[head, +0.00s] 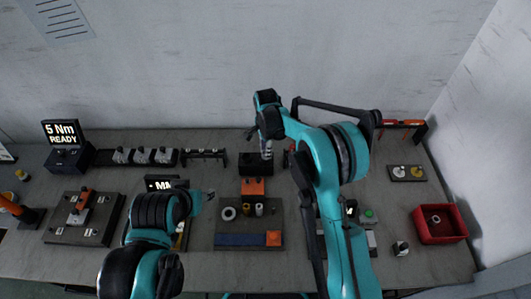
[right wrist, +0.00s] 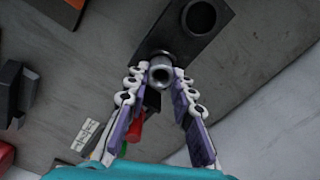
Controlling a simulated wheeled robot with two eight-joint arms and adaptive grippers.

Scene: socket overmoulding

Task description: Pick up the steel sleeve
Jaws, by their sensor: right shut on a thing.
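The steel sleeve (right wrist: 161,74) is a short grey metal tube with an open bore, seen nearly end-on in the right wrist view. My right gripper (right wrist: 163,78) is shut on it, with a finger pad at each side. In the head view my right gripper (head: 265,138) points down over a black block at the back of the table, and the sleeve's lower part is hard to make out there. Whether the sleeve is clear of the black plate below cannot be told. My left gripper (head: 208,194) is small and partly hidden by its arm, at mid-table.
The black block (head: 246,164) has a round hole (right wrist: 201,17) beside the sleeve. An assembly board (head: 224,228) with rings stands in front. A red bin (head: 440,238) is at right.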

